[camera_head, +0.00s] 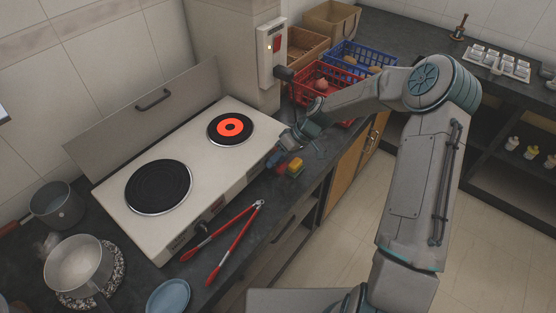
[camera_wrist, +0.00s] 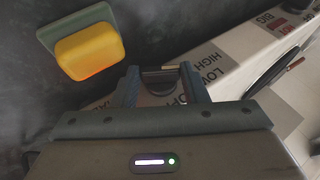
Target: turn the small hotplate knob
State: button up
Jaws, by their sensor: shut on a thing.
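The white hotplate (camera_head: 192,165) stands on the dark counter. Its small plate (camera_head: 231,128) at the far end glows orange; its big plate (camera_head: 158,187) is dark. My gripper (camera_head: 277,159) is at the front face, by the small plate. In the wrist view, my gripper (camera_wrist: 161,82) has its two fingers on either side of the dark small hotplate knob (camera_wrist: 160,74) and is shut on it. Lettering with LOW and HIGH shows beside the knob. In the head view the small knob is hidden by my gripper. The big plate's knob (camera_head: 204,227) is farther left along the front.
A yellow sponge (camera_head: 296,164) lies close to my gripper; it also shows in the wrist view (camera_wrist: 88,51). Red-handled tongs (camera_head: 222,243) lie before the hotplate. A red basket (camera_head: 312,84) and a blue basket (camera_head: 352,62) stand behind. Pots stand at the left.

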jog(key=shift+w+d+f+m+g+y+b, duration=0.15)
jog(key=shift+f+m+g+y+b, duration=0.15)
jog(key=shift+g+y+b, duration=0.4)
jog(key=shift+r+g+y, duration=0.1)
jog(key=shift+g+y, duration=0.2)
jog(key=shift+g, duration=0.1)
jog(key=o, duration=1)
jog(key=b+v, duration=0.2)
jog(key=v, duration=1.2)
